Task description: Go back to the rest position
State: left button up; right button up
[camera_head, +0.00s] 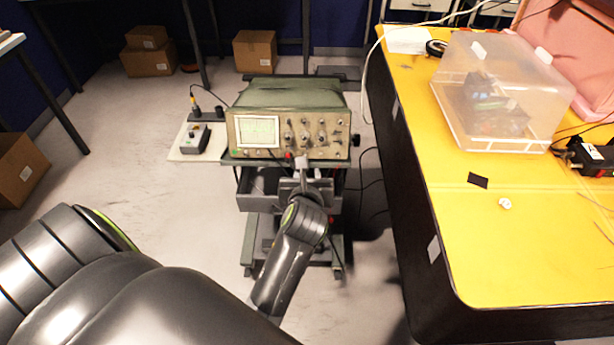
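My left arm comes in from the lower left and reaches forward. My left gripper (301,168) is at the lower front of the oscilloscope (264,133), near a small red part on its panel. I cannot tell whether it touches the panel, nor whether the fingers are apart or closed. The fingers are small here and partly merge with the open drawer (261,197) below the oscilloscope. My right gripper is not in view.
The oscilloscope stands on a wheeled cart, with a side board (188,148) holding a small black device (194,139). A yellow-topped table (480,240) with a clear plastic box (500,95) is at the right. Cardboard boxes (254,51) stand behind.

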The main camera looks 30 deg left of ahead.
pick_arm(q)
jog(key=shift+s+d+r, duration=0.25)
jog(key=shift+s+d, duration=0.05)
jog(key=shift+s, duration=0.2)
notch_tip(320, 180, down, 19)
jog(key=s+d+n+g+h, duration=0.2)
jog(key=d+n+h, duration=0.1)
jog(key=n, duration=0.3)
jog(key=s+f+n+g+h, duration=0.1)
jog(key=s+f+n, duration=0.35)
jog(key=f, duration=0.35)
jog(key=s+f+n+g+h, duration=0.1)
jog(key=s+f+n+g, duration=0.15)
jog(key=s+f, duration=0.35)
jog(key=s+a+f+n+g, duration=0.1)
jog(key=s+f+n, duration=0.4)
jog(key=s, duration=0.4)
jog(key=s+a+f+n+g, duration=0.2)
jog(key=s+f+n, duration=0.4)
jog(key=s, duration=0.4)
jog(key=s+a+f+n+g+h, duration=0.1)
jog(key=s+a+f+n, duration=0.1)
jog(key=s+f+n, duration=0.3)
jog(key=s+n, duration=0.1)
jog(key=s, duration=0.3)
jog(key=shift+s+f+g, duration=0.15)
jog(key=shift+f+g, duration=0.2)
